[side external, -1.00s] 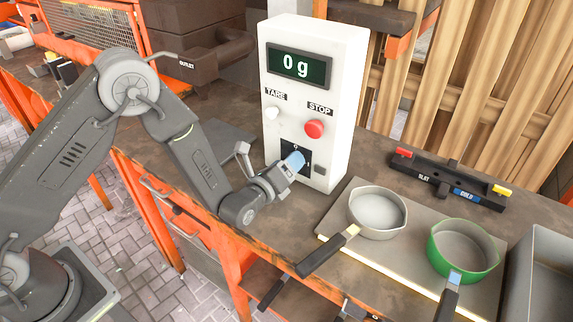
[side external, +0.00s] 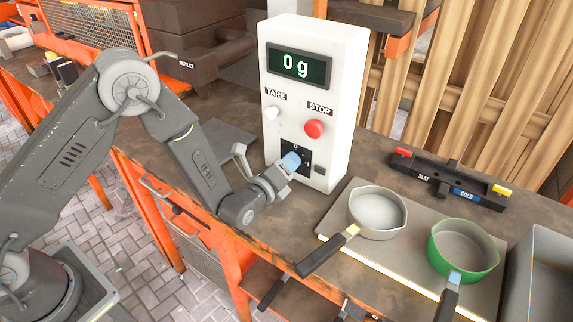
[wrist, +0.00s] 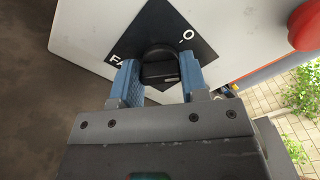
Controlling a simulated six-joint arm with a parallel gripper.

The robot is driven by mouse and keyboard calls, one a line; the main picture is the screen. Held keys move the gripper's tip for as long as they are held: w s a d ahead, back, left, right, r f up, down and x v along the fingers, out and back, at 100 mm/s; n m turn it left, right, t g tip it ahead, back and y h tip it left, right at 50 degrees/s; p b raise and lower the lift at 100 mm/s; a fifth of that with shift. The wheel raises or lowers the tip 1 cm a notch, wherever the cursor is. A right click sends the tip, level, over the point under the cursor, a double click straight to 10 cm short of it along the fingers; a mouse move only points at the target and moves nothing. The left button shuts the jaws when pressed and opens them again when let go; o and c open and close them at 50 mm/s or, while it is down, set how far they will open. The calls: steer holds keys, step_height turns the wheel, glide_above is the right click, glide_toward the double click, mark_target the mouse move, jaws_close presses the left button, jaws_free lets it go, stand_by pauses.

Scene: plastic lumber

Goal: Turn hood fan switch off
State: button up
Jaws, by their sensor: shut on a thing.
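The black rotary knob (wrist: 157,53) sits on a black square dial plate (wrist: 165,25) on the front of the white control box (side external: 327,75). In the wrist view the plate is tilted, with "F" lettering at its left corner and an "O" mark at its right. My gripper (wrist: 160,68) has its blue fingers on either side of the knob, shut on it. In the side view my gripper (side external: 293,159) covers most of the knob and part of the plate. The knob's pointer is hard to make out.
A red STOP button (side external: 314,129) and a white TARE button (side external: 272,113) are above the dial; the display reads 0 g. A grey pan (side external: 377,207) and a green pan (side external: 462,240) stand on the plate at right.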

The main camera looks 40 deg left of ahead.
steer(key=n, duration=0.4)
steer(key=shift+f+n, duration=0.1)
steer(key=shift+n, duration=1.5)
steer(key=o, duration=0.9)
steer(key=s, duration=1.4)
steer(key=shift+w, duration=0.1)
